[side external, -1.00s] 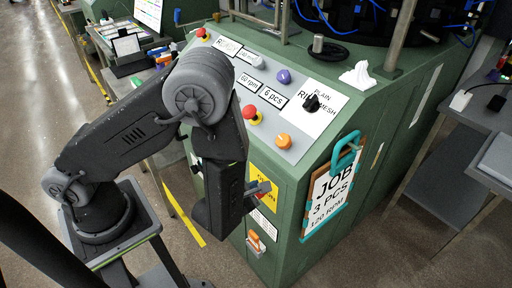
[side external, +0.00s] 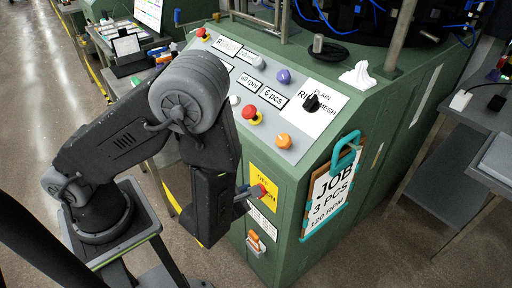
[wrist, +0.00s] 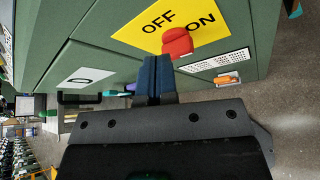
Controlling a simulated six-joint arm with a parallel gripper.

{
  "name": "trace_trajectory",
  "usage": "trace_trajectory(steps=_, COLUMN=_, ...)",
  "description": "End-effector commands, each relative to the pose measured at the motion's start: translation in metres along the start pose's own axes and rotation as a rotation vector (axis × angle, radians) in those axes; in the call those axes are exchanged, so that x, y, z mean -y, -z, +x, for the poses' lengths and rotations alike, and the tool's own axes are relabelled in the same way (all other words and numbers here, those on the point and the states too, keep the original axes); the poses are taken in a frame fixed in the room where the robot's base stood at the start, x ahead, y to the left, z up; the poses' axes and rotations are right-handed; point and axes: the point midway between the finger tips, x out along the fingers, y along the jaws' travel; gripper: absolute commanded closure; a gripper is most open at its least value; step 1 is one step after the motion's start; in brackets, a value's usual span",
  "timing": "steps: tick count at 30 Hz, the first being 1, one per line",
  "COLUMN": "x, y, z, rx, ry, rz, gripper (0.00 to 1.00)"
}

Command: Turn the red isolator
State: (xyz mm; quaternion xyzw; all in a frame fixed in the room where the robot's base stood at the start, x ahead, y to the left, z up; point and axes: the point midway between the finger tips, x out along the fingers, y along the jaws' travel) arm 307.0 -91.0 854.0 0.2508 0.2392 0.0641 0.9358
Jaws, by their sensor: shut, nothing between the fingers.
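The red isolator (side external: 262,190) is a knob on a yellow plate (side external: 259,174) marked OFF and ON, on the front of the green machine. In the wrist view the red isolator (wrist: 177,42) shows just beyond the fingertips, between the two words; I cannot tell which it points to. My gripper (side external: 246,193) is shut and empty, close in front of the knob. In the wrist view my gripper's blue fingers (wrist: 156,68) are together just below the knob; I cannot tell whether they touch it.
Below the plate are a white text label (side external: 262,220) and an orange-handled item (side external: 254,240). A teal-framed job board (side external: 331,190) hangs to the right. Above is a sloped panel with an orange knob (side external: 284,141) and a red button (side external: 250,113).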

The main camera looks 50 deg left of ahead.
Motion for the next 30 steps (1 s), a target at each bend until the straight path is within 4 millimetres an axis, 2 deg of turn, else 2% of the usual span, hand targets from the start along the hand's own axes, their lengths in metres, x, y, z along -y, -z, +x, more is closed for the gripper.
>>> trace_trajectory(steps=8, x=0.000, y=0.014, z=-0.025, rx=0.001, ry=0.002, rz=0.003, gripper=1.00)
trace_trajectory(steps=18, x=0.000, y=0.015, z=-0.028, rx=0.001, ry=0.000, rz=0.000, gripper=1.00)
trace_trajectory(steps=20, x=0.004, y=0.016, z=-0.029, rx=0.001, ry=0.001, rz=0.001, gripper=1.00)
trace_trajectory(steps=25, x=0.030, y=0.024, z=-0.033, rx=0.002, ry=0.003, rz=0.003, gripper=1.00)
trace_trajectory(steps=30, x=0.036, y=0.023, z=-0.029, rx=0.000, ry=-0.001, rz=-0.002, gripper=1.00)
